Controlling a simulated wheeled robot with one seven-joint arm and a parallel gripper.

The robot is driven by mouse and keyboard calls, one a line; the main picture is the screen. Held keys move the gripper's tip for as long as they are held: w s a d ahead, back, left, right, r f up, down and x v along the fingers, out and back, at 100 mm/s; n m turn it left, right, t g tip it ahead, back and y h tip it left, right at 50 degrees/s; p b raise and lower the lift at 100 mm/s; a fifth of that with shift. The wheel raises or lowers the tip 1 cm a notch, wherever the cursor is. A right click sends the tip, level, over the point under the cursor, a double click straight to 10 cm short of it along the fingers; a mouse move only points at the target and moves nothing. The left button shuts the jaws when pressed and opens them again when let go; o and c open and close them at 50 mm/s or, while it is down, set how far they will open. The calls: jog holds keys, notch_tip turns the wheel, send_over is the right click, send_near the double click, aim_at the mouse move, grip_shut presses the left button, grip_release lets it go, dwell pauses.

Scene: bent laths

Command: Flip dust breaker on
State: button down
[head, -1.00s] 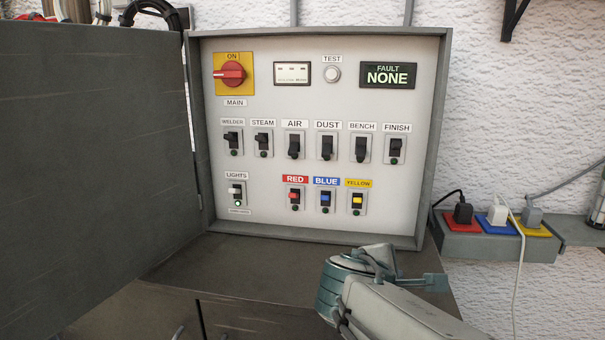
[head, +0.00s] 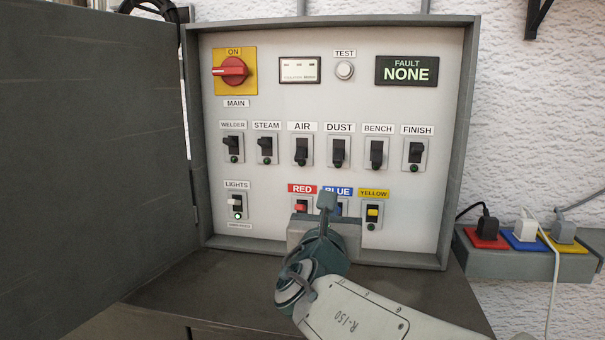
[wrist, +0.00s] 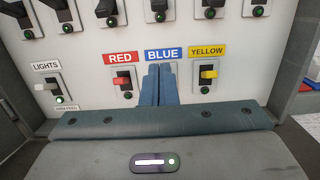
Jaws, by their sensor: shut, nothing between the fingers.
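The dust breaker (head: 338,152) is a black lever under the DUST label, in the middle row of the grey panel (head: 270,185). Its lever hangs low, like the air and bench levers, and its small lamp looks unlit. In the wrist view only the lower part of the dust breaker (wrist: 158,7) shows at the top edge. My gripper (head: 327,200) is below it, in front of the blue switch. The wrist view shows the gripper's fingers (wrist: 157,82) together and empty, covering most of the blue switch. I cannot tell whether they touch the panel.
Air (head: 302,150) and bench (head: 376,152) breakers flank dust closely. The red (head: 301,207) and yellow (head: 372,213) switches are beside my gripper. The open cabinet door (head: 90,150) stands at left. Colored sockets with plugs (head: 525,232) are at right.

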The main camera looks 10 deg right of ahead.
aim_at(337, 181)
jog(key=x, duration=1)
jog(key=shift+d+p, duration=0.1)
jog(key=shift+p, duration=0.2)
jog(key=r, duration=0.1)
jog(key=s+r+p, duration=0.1)
jog(key=r, duration=0.1)
jog(key=shift+s+a+r, duration=0.1)
jog(key=shift+s+a, duration=0.1)
jog(key=shift+a, duration=0.05)
jog(key=shift+r+p, duration=0.2)
jog(key=shift+p, duration=0.1)
jog(key=shift+s+r+p, duration=0.1)
jog(key=shift+p, duration=0.2)
